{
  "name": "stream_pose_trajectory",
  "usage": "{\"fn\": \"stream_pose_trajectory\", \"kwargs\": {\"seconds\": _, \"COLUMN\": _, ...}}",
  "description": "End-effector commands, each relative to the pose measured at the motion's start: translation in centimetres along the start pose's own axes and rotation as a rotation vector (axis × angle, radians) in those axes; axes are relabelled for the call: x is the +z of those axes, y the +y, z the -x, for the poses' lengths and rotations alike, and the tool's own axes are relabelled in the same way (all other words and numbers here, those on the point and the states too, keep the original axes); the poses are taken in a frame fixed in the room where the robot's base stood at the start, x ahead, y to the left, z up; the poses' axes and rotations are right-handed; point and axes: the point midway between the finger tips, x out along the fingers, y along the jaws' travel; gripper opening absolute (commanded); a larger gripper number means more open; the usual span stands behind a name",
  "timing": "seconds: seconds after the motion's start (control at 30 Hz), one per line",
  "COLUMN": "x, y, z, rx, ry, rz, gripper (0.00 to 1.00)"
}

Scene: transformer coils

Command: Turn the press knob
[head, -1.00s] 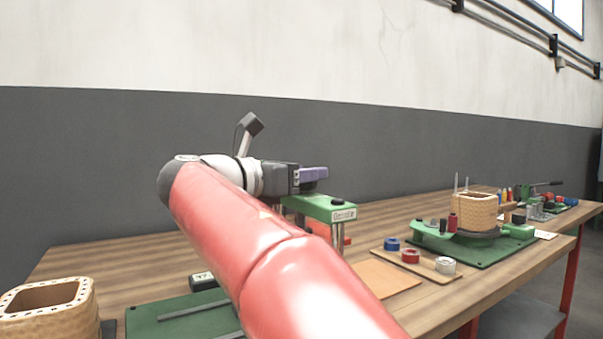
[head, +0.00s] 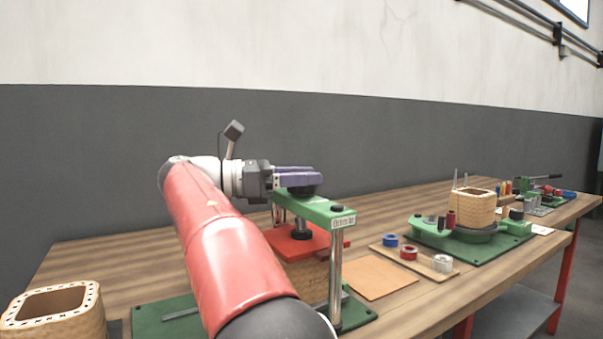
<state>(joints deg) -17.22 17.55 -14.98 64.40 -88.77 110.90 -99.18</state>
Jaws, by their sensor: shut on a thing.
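The press has a green top beam (head: 325,211) on shiny metal posts (head: 335,268). Its dark round press knob (head: 303,191) sits above the beam. My gripper (head: 308,176), with purple fingers, reaches in from the left at knob height and is shut on the knob. The fingers hide part of the knob. Below the beam, a dark screw foot (head: 301,230) stands over a red plate (head: 293,245), which lies on a tan woven coil block (head: 308,276). My red arm hides the left part of the press.
A woven coil (head: 85,321) stands at the front left. To the right lie a tan sheet (head: 380,278), a board with several tape rolls (head: 411,252) and a green winding stand (head: 430,229). A grey wall rises behind the wooden table (head: 130,260).

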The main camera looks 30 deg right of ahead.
Motion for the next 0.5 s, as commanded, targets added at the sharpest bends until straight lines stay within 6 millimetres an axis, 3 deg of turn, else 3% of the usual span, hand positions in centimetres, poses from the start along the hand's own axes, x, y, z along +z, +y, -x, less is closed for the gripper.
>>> {"fn": "stream_pose_trajectory", "kwargs": {"seconds": 0.5, "x": 0.00, "y": 0.04, "z": 0.07, "rx": -0.246, "ry": -0.004, "rz": -0.003, "gripper": 0.24}}
